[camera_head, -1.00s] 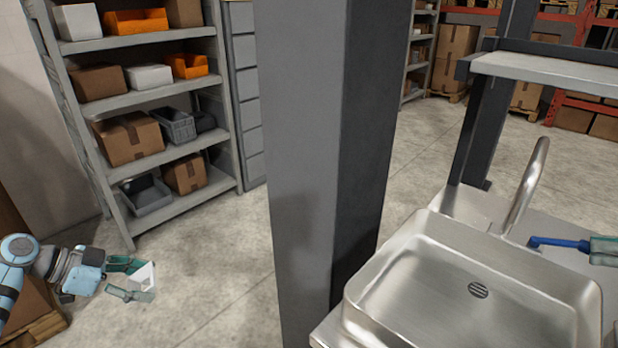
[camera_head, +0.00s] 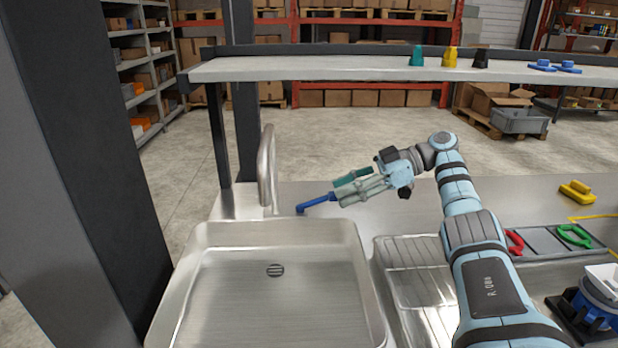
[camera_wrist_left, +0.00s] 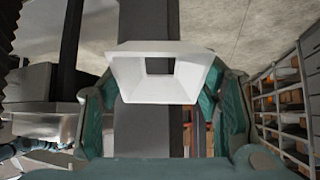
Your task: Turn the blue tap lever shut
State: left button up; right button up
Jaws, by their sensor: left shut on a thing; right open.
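The blue tap lever (camera_head: 316,203) sits behind the sink, to the right of the tall steel spout (camera_head: 266,170), and lies pointing right and slightly up toward my right gripper. My right gripper (camera_head: 338,191) is open, with its fingertips at the lever's free end. Whether the fingers touch the lever, I cannot tell. My left gripper (camera_wrist_left: 160,100) is out of the head view. In the left wrist view it is shut on a white hollow square piece (camera_wrist_left: 155,90), with a green finger on either side.
The steel sink basin (camera_head: 270,300) is empty. A raised shelf (camera_head: 330,68) with small cups and blue items runs behind it. A dark column (camera_head: 90,150) stands at the left. Red (camera_head: 515,242) and green (camera_head: 574,236) handles and a yellow item (camera_head: 577,191) lie at the right.

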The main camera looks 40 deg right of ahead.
notch_tip(320, 180, up, 9)
jog(key=shift+w, duration=0.1)
